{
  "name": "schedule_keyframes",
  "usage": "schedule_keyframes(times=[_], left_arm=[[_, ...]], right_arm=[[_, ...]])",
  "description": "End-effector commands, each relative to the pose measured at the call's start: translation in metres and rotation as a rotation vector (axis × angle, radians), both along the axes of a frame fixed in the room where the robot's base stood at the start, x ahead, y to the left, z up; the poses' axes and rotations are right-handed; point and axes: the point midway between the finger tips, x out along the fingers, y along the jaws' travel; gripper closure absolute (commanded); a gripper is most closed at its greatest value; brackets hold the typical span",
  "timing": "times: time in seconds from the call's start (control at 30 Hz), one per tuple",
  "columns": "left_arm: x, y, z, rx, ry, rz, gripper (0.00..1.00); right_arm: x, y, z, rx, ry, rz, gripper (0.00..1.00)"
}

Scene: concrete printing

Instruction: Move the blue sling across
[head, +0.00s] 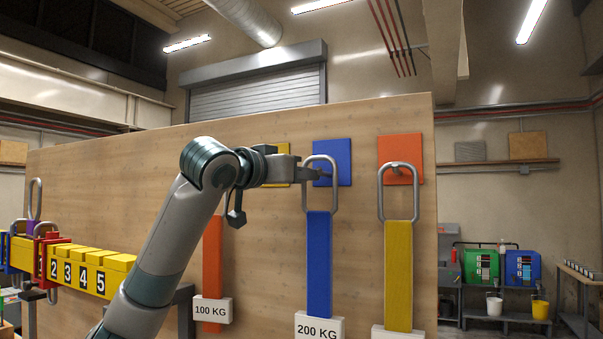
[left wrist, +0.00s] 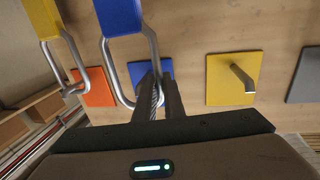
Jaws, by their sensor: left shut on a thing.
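The blue sling (head: 319,262) hangs upright in front of the wooden board, with its metal ring (head: 307,187) at the top and a 200 KG block at the bottom. The ring is in front of the blue square (head: 334,155). My left gripper (head: 318,174) comes from the left and is shut on a side of this ring. In the left wrist view the blue strap (left wrist: 118,16) and its ring (left wrist: 107,62) show beside my fingers (left wrist: 158,97). Whether the ring rests on a peg is hidden by the fingers. My right gripper is not in view.
A yellow sling (head: 398,270) hangs at the orange square (head: 401,148) on the right. An orange sling (head: 213,260) with a 100 KG block hangs at left. The yellow square (left wrist: 234,80) has a bare peg. A grey square (left wrist: 305,75) lies beyond it. Numbered yellow blocks (head: 90,281) stand left.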

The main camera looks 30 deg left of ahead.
Motion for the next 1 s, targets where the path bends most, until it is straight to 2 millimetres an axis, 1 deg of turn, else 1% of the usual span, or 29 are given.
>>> schedule_keyframes(times=[0.33, 0.6, 1.0], left_arm=[[0.016, 0.001, 0.001, -0.002, -0.002, 0.0, 1.0], [0.025, 0.002, -0.009, 0.0, -0.002, 0.0, 1.0], [0.029, 0.002, -0.015, 0.0, -0.003, 0.0, 1.0]], right_arm=[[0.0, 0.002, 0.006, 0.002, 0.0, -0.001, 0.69], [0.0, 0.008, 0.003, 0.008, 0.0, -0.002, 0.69], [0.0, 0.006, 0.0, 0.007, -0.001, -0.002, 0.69]])
